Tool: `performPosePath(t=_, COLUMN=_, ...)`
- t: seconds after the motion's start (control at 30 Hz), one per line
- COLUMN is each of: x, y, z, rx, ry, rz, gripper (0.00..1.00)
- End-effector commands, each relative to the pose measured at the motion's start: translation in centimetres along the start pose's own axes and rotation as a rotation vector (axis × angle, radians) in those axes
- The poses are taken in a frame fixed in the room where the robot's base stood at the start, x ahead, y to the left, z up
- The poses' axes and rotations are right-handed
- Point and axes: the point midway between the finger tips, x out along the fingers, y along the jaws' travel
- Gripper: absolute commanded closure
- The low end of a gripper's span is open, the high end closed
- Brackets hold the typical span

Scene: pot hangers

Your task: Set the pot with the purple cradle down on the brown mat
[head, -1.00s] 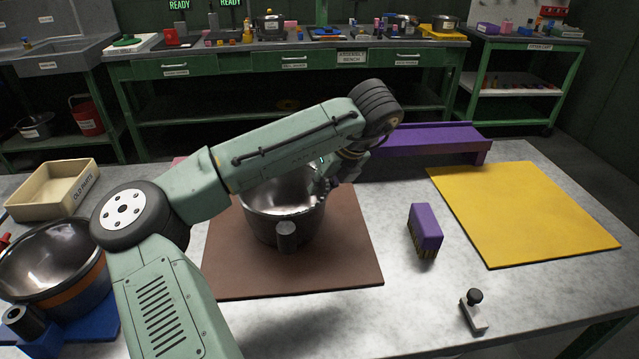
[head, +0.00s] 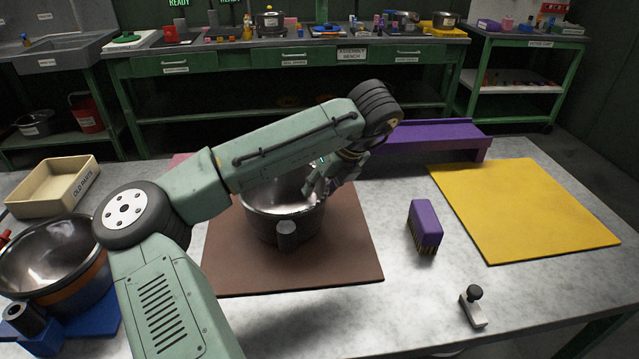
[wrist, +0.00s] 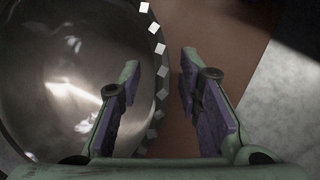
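A steel pot (head: 262,222) with a dark handle (head: 287,236) stands upright on the brown mat (head: 240,277). Its shiny inside shows at left in the wrist view (wrist: 60,85). A purple stand (head: 435,134) is at the back of the table, right of my arm, with no pot visible on it. My gripper (head: 318,187) is at the pot's right rim. In the wrist view my gripper (wrist: 163,92) is open, one finger over the pot's inside and the other outside over the mat, with the checkered rim between. Contact with the rim cannot be told. My arm hides part of the pot.
A second pot (head: 55,262) with an orange band sits on a blue cradle (head: 95,318) at left. A beige tray (head: 50,190) lies behind it. Right of the mat are a purple brush (head: 426,222), a small black-knobbed metal piece (head: 473,306) and a yellow mat (head: 525,210) with nothing on it.

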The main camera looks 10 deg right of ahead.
Motion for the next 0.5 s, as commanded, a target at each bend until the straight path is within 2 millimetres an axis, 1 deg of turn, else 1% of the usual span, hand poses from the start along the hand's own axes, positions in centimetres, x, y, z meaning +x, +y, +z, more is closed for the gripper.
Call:
performPosePath(t=0.07, x=-0.2, y=0.0, z=0.0, rx=0.000, ry=0.000, rz=0.000, gripper=0.68)
performPosePath(t=0.17, x=-1.0, y=-0.1, z=0.0, rx=0.000, ry=-0.002, rz=-0.001, gripper=0.68)
performPosePath(t=0.27, x=-2.8, y=-0.1, z=0.0, rx=0.001, ry=-0.002, rz=-0.003, gripper=0.68)
performPosePath(t=0.5, x=-8.1, y=0.0, z=0.1, rx=0.000, ry=-0.007, rz=0.001, gripper=0.68)
